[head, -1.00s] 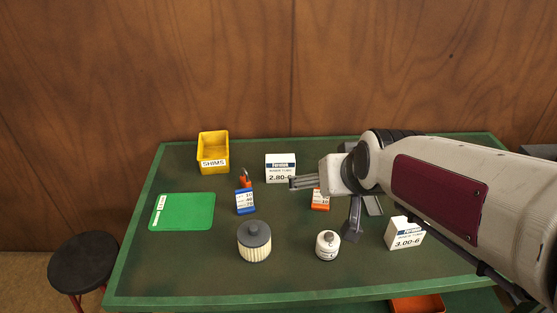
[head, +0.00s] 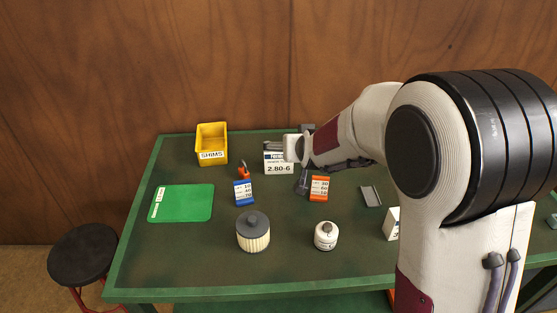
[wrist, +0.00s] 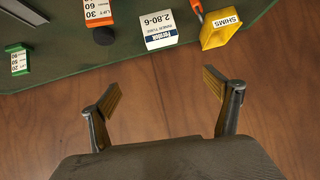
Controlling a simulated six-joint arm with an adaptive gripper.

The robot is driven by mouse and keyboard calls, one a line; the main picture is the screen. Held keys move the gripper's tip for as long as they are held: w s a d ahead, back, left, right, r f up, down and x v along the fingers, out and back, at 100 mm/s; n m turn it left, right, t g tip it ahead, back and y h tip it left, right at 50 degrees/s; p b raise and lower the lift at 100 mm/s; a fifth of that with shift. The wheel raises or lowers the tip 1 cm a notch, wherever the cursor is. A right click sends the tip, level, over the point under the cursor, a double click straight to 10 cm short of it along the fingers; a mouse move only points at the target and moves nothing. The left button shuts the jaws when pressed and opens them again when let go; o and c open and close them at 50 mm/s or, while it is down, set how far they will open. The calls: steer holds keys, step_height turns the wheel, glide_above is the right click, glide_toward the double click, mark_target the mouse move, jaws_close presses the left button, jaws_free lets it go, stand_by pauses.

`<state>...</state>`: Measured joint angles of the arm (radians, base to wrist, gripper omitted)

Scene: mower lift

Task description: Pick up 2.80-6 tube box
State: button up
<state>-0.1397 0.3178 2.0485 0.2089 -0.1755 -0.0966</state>
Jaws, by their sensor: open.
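The 2.80-6 tube box (head: 279,168) is white with a dark blue band and stands upright near the table's back edge. In the wrist view the box (wrist: 160,30) shows upside down at the top centre, beyond my fingertips and roughly in line with the gap between them. My gripper (wrist: 163,92) is open and empty, its two fingers spread wide. In the head view my gripper (head: 288,164) is at the box's right side and overlaps part of it. The wrist view shows the fingers apart from the box.
A yellow SHIMS bin (head: 211,145) stands left of the box, with a blue-labelled block (head: 244,193) in front. An orange-labelled block (head: 319,188) is to the right. A filter (head: 253,233) and white canister (head: 326,236) stand nearer. My arm partly hides the 3.00-6 box (head: 392,224).

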steer(key=w+a+f+t, duration=0.1)
steer(key=w+f, duration=0.5)
steer(key=t+h, duration=0.1)
glide_toward(281, 160)
steer(key=x, duration=0.4)
steer(key=shift+w+r, duration=0.15)
steer(key=shift+r, duration=0.1)
steer(key=shift+w+f+t, duration=0.15)
steer(key=shift+f+t, duration=0.25)
steer(key=shift+f, duration=0.15)
steer(key=shift+w, duration=0.1)
steer(key=shift+x, duration=1.2)
steer(key=shift+w, duration=0.1)
